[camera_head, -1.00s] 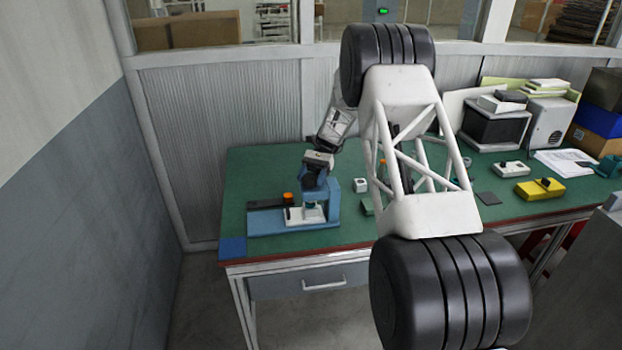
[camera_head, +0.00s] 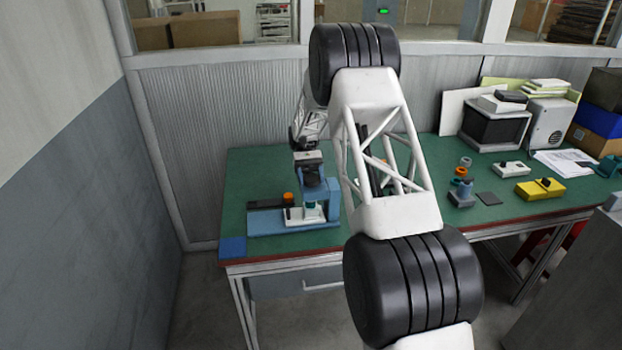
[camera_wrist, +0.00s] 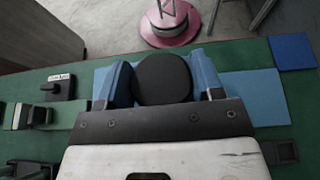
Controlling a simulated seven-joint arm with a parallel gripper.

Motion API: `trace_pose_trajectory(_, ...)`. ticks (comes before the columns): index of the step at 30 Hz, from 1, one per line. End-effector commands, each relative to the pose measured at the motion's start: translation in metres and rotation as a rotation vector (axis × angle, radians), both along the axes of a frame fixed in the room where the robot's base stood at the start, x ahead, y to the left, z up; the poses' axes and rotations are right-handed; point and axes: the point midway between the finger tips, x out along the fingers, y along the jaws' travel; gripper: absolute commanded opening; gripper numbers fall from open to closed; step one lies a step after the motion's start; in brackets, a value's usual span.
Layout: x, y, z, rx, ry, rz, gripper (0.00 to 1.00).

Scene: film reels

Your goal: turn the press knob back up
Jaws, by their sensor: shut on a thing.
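The blue press (camera_head: 333,198) stands at the left of the green bench, its low base reaching left. Its dark round knob (camera_wrist: 163,78) fills the middle of the wrist view. My gripper (camera_head: 311,176) is at the top of the press, pointing down, and is shut on the knob. In the wrist view, my gripper (camera_wrist: 163,88) has its two jaws to the left and right of the knob. The lower part of the knob is hidden by my gripper's body.
A blue square (camera_head: 233,247) marks the bench's front left corner. A grey device (camera_head: 462,193), a dark flat pad (camera_head: 489,198) and a yellow box (camera_head: 539,190) lie to the right.

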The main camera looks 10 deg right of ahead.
Motion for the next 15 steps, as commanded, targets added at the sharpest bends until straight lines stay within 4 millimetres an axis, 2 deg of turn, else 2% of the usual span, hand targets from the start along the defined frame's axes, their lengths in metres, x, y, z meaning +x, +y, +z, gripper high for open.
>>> trace_pose_trajectory(8,-0.0002,0.0013,0.0001,0.000,0.001,0.122,0.37)
trace_pose_trajectory(15,-0.0006,0.0019,0.0004,-0.001,0.001,0.316,0.37)
